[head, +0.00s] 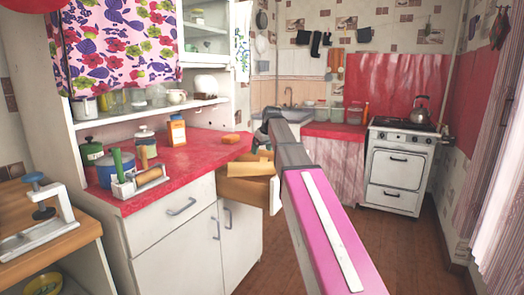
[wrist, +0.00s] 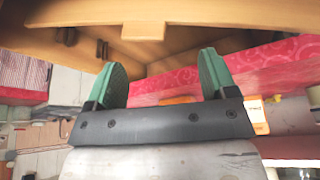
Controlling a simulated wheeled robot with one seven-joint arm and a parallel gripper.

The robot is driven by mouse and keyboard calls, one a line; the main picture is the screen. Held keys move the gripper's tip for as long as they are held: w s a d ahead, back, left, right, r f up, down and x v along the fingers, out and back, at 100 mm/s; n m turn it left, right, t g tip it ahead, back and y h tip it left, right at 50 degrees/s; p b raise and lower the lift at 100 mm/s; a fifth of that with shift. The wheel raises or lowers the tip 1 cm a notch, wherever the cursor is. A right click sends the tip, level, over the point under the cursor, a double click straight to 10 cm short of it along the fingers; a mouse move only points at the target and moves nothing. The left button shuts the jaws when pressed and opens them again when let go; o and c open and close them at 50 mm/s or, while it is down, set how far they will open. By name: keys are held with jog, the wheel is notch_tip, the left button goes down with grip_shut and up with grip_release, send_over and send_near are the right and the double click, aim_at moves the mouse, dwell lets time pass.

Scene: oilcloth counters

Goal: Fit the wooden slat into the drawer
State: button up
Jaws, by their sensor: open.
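The wooden drawer (head: 246,192) stands pulled out from the red-topped cabinet, beside my arm in the head view. A lighter wooden piece, which looks like the slat (head: 250,169), shows at the top of the drawer; I cannot tell whether it is seated there. In the wrist view, pale wood with a small tab (wrist: 142,31) crosses the top, and I cannot tell slat from drawer for certain. My gripper (wrist: 161,62) is open, its green fingers apart with nothing between them, just short of the wood. In the head view its fingers are mostly hidden by my arm.
A wooden worktop with a clamp (head: 44,205) stands at left. The stove (head: 396,165) is at the back right. Floor (head: 405,250) is clear at right.

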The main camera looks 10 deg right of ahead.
jog(key=v, duration=1.2)
jog(key=shift+r, duration=0.45)
